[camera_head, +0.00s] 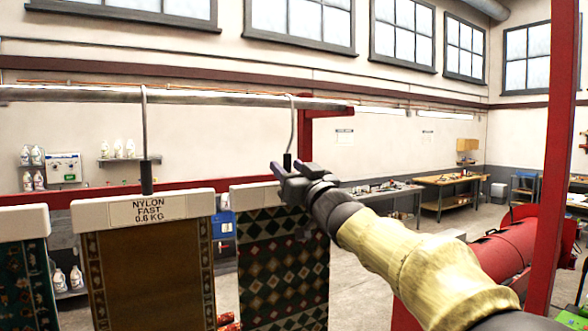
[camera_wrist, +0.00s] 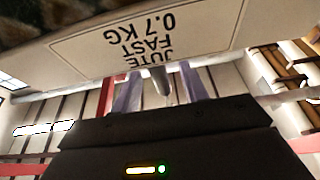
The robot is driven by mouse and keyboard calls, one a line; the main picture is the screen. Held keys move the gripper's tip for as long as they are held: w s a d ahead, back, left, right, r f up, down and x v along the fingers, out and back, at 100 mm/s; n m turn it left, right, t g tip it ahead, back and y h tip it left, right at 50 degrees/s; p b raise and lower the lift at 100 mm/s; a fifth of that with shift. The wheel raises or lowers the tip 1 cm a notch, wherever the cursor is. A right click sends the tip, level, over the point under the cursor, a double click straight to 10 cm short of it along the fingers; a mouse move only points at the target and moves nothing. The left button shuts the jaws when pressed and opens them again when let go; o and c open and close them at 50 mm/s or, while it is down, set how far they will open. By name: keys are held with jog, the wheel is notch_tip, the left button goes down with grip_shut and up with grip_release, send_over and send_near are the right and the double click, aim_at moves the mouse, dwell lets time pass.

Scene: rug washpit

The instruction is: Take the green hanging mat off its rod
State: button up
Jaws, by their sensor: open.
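The right-hand mat (camera_head: 283,265) is dark green with rows of pale and brown diamonds. It hangs from a white top bar (camera_head: 253,197) on a grey hook (camera_head: 292,125) with a black stem, over the rod (camera_head: 220,98). My gripper (camera_head: 288,169) is at the stem just above this bar, its purple fingers apart. In the wrist view, the open fingers (camera_wrist: 160,88) stand on either side of a grey stem (camera_wrist: 160,78); contact cannot be told. The bar's label (camera_wrist: 140,40) reads JUTE FAST 0.7 KG upside down. My arm hides the bar's right end.
A brown mat (camera_head: 150,270) labelled NYLON FAST 0.6 KG hangs close on the left. A teal patterned mat (camera_head: 25,285) hangs at the far left. A red post (camera_head: 555,150) and a red drum (camera_head: 510,250) stand right. Workbenches (camera_head: 445,190) are farther back.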

aim_at(289, 147)
jog(key=shift+w+a+r, duration=0.25)
jog(key=shift+w+a, duration=0.1)
jog(key=shift+w, duration=0.15)
jog(key=shift+c, duration=0.4)
grip_shut()
dwell(0.9)
jog(key=shift+r+p, duration=2.3)
jog(key=shift+p, duration=0.1)
